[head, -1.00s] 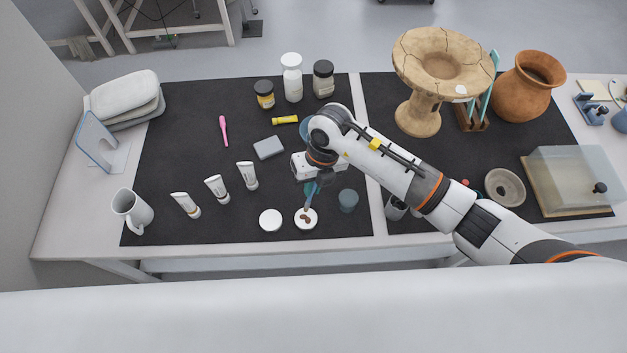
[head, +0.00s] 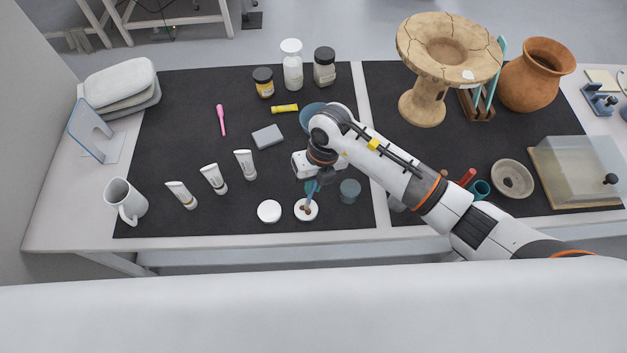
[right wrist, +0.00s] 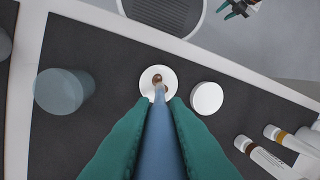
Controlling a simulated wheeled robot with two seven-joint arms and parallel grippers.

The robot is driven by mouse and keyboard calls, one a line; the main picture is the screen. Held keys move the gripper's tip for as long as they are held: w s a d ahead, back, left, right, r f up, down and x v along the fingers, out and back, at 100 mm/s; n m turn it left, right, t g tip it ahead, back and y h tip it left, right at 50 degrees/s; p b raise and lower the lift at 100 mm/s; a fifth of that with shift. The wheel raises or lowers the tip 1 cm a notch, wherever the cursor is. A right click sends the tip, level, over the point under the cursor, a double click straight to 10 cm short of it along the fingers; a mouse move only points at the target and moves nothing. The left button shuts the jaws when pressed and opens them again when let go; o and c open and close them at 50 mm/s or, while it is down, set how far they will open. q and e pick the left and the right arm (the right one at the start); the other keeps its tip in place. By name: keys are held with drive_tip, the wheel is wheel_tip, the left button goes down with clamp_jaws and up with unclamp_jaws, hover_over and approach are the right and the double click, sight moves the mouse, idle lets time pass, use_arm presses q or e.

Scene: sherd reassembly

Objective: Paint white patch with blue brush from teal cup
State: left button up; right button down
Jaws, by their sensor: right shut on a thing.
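My right gripper (head: 312,187), with teal fingers, is shut on the blue brush (right wrist: 158,135) and points it down. The brush tip is at a small white dish (head: 300,215) with brown paint in it; the dish is also in the right wrist view (right wrist: 148,79). Whether the tip touches the paint is hard to tell. The white patch (head: 467,75) is on the rim of the cracked tan pedestal vessel (head: 422,104) at the back right.
A white lid (head: 269,211) and a blue-grey jar (head: 349,191) flank the dish. Several tubes (head: 214,179) lie to the left. An orange pot (head: 535,80), a grey bowl (head: 512,179) and a clear box (head: 580,165) stand at the right.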

drive_tip(key=shift+f+b, duration=0.3)
drive_tip(key=shift+f, duration=0.1)
idle(0.5)
drive_tip(key=shift+d, duration=0.4)
drive_tip(key=shift+a, duration=0.75)
drive_tip(key=shift+r, duration=0.2)
drive_tip(key=shift+r+p, duration=1.95)
drive_tip(key=shift+r, duration=0.45)
drive_tip(key=shift+d, duration=0.1)
